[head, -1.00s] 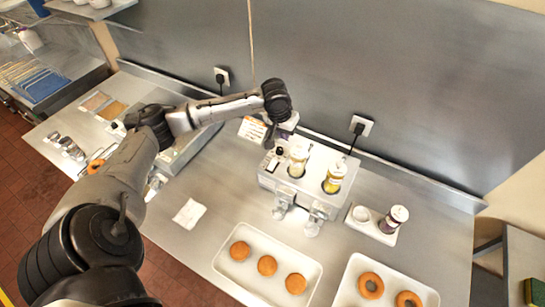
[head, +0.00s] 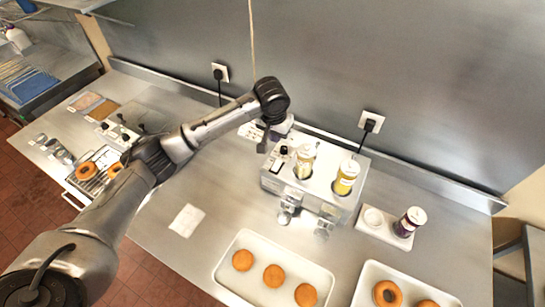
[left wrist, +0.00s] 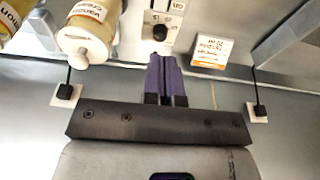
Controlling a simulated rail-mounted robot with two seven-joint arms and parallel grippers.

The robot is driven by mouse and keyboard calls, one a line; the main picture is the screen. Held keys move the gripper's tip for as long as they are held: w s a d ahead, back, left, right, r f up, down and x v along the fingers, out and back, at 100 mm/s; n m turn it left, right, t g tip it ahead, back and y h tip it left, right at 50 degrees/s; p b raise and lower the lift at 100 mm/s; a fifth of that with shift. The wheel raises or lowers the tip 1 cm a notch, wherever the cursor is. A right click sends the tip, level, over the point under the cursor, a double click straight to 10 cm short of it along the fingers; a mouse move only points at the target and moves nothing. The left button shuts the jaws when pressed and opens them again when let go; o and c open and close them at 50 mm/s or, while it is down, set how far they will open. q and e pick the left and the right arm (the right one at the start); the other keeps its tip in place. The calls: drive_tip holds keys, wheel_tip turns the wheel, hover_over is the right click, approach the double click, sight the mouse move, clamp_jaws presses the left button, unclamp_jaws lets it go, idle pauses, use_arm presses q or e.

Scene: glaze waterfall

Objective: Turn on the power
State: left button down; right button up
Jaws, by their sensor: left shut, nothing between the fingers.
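A steel glaze dispenser (head: 322,176) stands on the counter against the back wall, with two labelled bottles set in its top. A small panel with a black knob (head: 283,150) is at its left end; the knob also shows at the top of the left wrist view (left wrist: 160,32). My left gripper (head: 263,146) hangs just left of this panel. In the left wrist view its dark purple fingers (left wrist: 161,60) are together, empty, and point toward the knob panel, with a visible gap in the picture. My right gripper is out of view.
A printed card (left wrist: 209,52) stands beside the panel. Trays of plain buns (head: 240,283) and ring doughnuts (head: 364,292) lie in front. A small tray with a jar (head: 410,222) is right of the dispenser. Black plugs sit in wall sockets (head: 371,121).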

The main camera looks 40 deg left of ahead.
sight(279, 161)
use_arm(q)
drive_tip(key=shift+f, duration=0.1)
drive_tip(key=f, duration=0.4)
drive_tip(key=w+f, duration=0.1)
drive_tip(key=f, duration=0.4)
drive_tip(key=w+f, duration=0.1)
drive_tip(key=f, duration=0.3)
drive_tip(key=shift+w+a+f+p, duration=0.15)
drive_tip(key=shift+a+f+p, duration=0.2)
drive_tip(key=shift+p, duration=0.05)
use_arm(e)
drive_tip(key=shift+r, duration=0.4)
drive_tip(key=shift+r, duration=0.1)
